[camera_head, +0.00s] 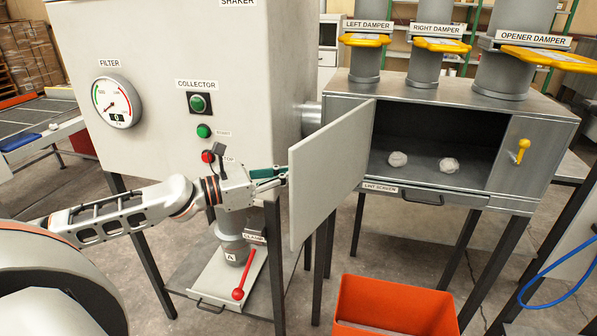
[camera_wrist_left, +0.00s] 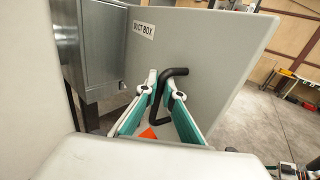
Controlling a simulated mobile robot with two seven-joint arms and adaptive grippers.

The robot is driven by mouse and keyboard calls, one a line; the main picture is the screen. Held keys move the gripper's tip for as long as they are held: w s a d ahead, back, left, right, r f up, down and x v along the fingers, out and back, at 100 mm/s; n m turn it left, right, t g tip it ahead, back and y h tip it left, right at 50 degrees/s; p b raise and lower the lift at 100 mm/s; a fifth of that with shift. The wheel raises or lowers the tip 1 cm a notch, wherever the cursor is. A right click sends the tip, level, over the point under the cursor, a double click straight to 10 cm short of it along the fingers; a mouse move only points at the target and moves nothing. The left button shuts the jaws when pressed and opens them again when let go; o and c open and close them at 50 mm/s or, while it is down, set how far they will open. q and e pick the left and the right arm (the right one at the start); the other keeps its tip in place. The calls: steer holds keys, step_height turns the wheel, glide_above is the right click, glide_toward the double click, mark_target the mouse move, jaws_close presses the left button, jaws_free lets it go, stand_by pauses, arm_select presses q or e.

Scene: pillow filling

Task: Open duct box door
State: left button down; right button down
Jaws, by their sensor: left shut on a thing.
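The duct box door (camera_head: 330,172) is a grey panel, swung wide open on the left side of the duct box (camera_head: 500,190). In the left wrist view the door's outer face (camera_wrist_left: 215,60) carries a "DUCT BOX" label and a black bent handle (camera_wrist_left: 168,88). My left gripper (camera_head: 283,176) is at the door's outer face, left of its edge. In the left wrist view its teal-lined fingers (camera_wrist_left: 165,98) are closed around the handle. In the head view the handle is hidden behind the door and gripper. My right gripper is not in view.
Inside the box lie two pale lint clumps (camera_head: 449,165), above a lint screen handle (camera_head: 422,199). A yellow lever (camera_head: 523,146) is at the right. An orange bin (camera_head: 395,308) stands in front. The grey shaker cabinet (camera_head: 230,60) and red clamp lever (camera_head: 239,293) are near my left arm.

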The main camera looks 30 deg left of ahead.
arm_select(q)
steer(key=shift+a, duration=0.2)
stand_by(0.3)
steer(key=c, duration=2.2)
jaws_free()
steer(key=shift+w, duration=0.1)
steer(key=shift+v, duration=6)
